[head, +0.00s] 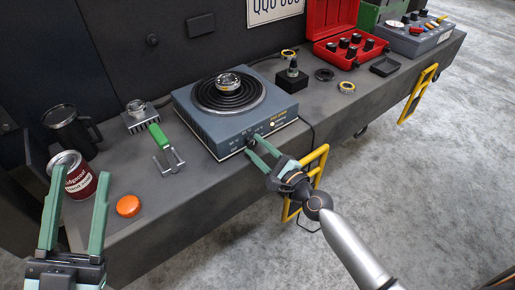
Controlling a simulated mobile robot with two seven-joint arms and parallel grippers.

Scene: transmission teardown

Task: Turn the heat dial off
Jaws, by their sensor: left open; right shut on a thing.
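The hot plate (195,110) is a blue-grey box with a black coil on top, standing on the workbench. A metal part (229,84) sits on the coil. The heat dial (249,139) is a small dark knob on the front panel, mostly hidden by my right gripper's fingertips. My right gripper (252,146) reaches in from the lower right and is shut on the dial. My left gripper (79,172) is open and empty at the lower left, in front of the red can. The dial's setting is too small to read.
A red-labelled can (77,182), a dark mug (67,128) and an orange cap (128,206) are at left. A green-handled tool (158,138) lies beside the hot plate. A red case (345,48) stands further back. Yellow handles (320,160) stick out from the bench front.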

